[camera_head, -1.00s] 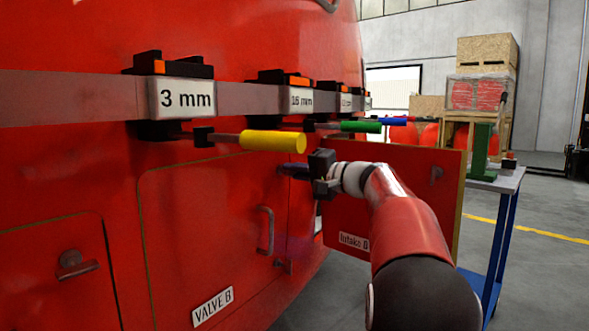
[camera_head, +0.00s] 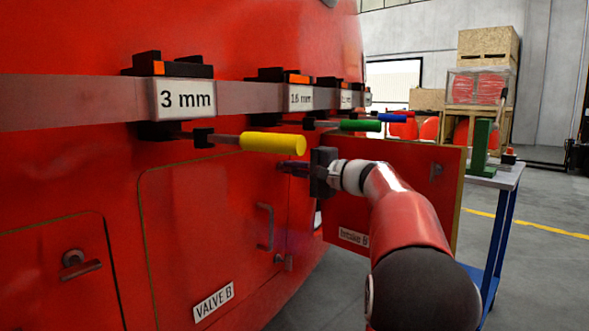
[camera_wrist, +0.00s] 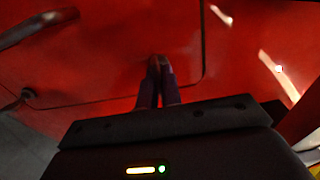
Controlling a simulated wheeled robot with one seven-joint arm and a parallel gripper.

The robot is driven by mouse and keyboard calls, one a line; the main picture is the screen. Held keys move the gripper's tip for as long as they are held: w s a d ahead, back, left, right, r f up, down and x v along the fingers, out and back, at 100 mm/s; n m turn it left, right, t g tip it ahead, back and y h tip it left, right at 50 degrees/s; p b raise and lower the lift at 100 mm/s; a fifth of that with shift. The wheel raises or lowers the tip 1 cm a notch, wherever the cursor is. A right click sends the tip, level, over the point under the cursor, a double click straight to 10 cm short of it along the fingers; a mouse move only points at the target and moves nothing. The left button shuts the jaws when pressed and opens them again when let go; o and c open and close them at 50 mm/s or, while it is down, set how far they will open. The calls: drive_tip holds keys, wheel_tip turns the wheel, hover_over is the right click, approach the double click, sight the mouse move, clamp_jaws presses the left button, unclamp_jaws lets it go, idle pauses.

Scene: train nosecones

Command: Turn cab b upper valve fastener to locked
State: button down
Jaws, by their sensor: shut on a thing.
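The red Valve B door (camera_head: 205,225), labelled VALVE B, lies closed and flush in the red cab wall. My gripper (camera_head: 284,168) is at the door's upper right corner, with its fingers pointing at the wall. In the wrist view my gripper (camera_wrist: 158,72) has its two dark fingers close together, shut on the small upper valve fastener (camera_wrist: 158,59) near the door's edge line. The fingers hide most of the fastener, so its turn angle cannot be read. A lower fastener (camera_head: 278,259) sits at the door's lower right edge.
A yellow handle (camera_head: 272,143) sticks out just above my gripper, under the 3 mm sign (camera_head: 186,99). A green handle (camera_head: 360,125) is beyond it. The open Intake B panel (camera_head: 400,185) stands close behind my wrist. A door handle (camera_head: 265,227) is below.

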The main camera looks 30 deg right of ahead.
drive_tip(key=c, duration=1.6)
unclamp_jaws()
drive_tip(key=b+v, duration=0.1)
drive_tip(key=v, duration=0.7)
drive_tip(key=shift+w, duration=0.1)
drive_tip(key=shift+a, duration=0.1)
drive_tip(key=s+a+f+n+g+h, duration=0.1)
drive_tip(key=s+a+f+n+g, duration=0.15)
drive_tip(key=s+a+f, duration=0.35)
drive_tip(key=s+a+f+n+g+h, duration=0.1)
drive_tip(key=s+a+f+g, duration=0.2)
drive_tip(key=a, duration=0.5)
drive_tip(key=s+a+f+n+g+h, duration=0.1)
drive_tip(key=s+a+f+n+g, duration=0.15)
drive_tip(key=a+f, duration=0.35)
drive_tip(key=s+f+n+h, duration=0.2)
drive_tip(key=s+f, duration=0.2)
drive_tip(key=s, duration=0.1)
drive_tip(key=s+a+f+n+g+h, duration=0.1)
drive_tip(key=s+f+n+h, duration=0.1)
drive_tip(key=s+f, duration=0.3)
drive_tip(key=s+a+f+n+h, duration=0.1)
drive_tip(key=s+f+n+h, duration=0.1)
drive_tip(key=s+f, duration=0.2)
drive_tip(key=shift+s+a+f+g, duration=0.1)
drive_tip(key=shift+s+f+g, duration=0.1)
drive_tip(key=shift+s, duration=0.65)
drive_tip(key=shift+s+a+f+g, duration=0.1)
drive_tip(key=shift+s+f+g, duration=0.1)
drive_tip(key=shift+s, duration=0.65)
